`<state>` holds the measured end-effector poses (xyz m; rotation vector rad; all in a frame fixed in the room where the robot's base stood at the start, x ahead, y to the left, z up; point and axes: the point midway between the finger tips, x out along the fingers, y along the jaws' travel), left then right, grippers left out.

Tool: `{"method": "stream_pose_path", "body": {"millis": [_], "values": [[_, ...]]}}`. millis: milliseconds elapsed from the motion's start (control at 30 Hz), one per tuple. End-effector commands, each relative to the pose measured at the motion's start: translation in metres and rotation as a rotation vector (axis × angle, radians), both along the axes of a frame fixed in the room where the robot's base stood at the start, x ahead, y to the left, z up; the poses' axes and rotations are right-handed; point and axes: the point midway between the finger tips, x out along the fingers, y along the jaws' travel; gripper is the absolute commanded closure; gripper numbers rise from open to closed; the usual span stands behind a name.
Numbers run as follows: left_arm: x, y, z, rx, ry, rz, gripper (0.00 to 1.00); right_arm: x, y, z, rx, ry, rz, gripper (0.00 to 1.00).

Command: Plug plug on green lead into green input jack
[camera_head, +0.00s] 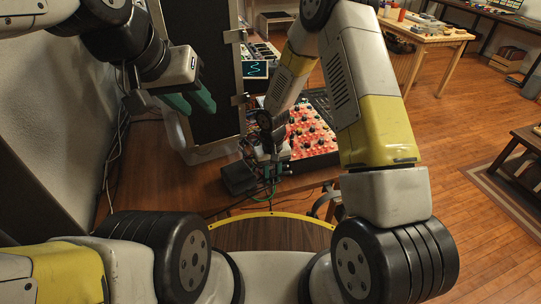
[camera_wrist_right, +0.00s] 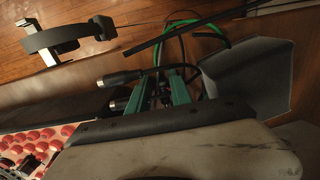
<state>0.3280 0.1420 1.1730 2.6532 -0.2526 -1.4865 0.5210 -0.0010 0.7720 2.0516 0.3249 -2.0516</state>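A green lead (camera_head: 262,196) hangs in loops below my right gripper (camera_head: 273,172) in the head view. In the right wrist view the green lead (camera_wrist_right: 190,28) curves behind the green fingers of my right gripper (camera_wrist_right: 165,78). Dark parts show between these fingers; I cannot tell whether they are gripped. The red panel (camera_head: 312,137) with many knobs is just beyond my right gripper; I cannot make out the green input jack. My left gripper (camera_head: 201,108) is open and empty, up at the left.
A tall dark panel (camera_head: 200,65) stands between my left gripper and the red panel. A black box (camera_head: 238,179) sits beside my right gripper. A scope screen (camera_head: 255,69) is behind. A curved black band (camera_wrist_right: 55,40) is near the table edge. Dark cables cross near the right fingers.

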Motion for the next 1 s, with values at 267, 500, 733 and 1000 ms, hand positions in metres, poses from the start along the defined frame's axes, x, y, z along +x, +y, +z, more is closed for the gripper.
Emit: {"method": "stream_pose_path", "body": {"millis": [267,500,733,1000], "values": [[0.000,0.000,0.000,0.000,0.000,0.000,0.64,0.000,0.000,0.000,0.000,0.000,0.000,1.00],[0.000,0.000,0.000,0.000,0.000,0.000,0.64,0.000,0.000,0.002,0.000,0.000,-0.001,1.00],[0.000,0.000,0.000,0.000,0.000,0.000,0.64,0.001,0.000,0.019,0.001,-0.003,0.000,1.00],[0.000,0.000,0.000,0.000,0.000,0.000,0.64,-0.033,-0.001,0.039,-0.001,0.001,0.005,1.00]]}}
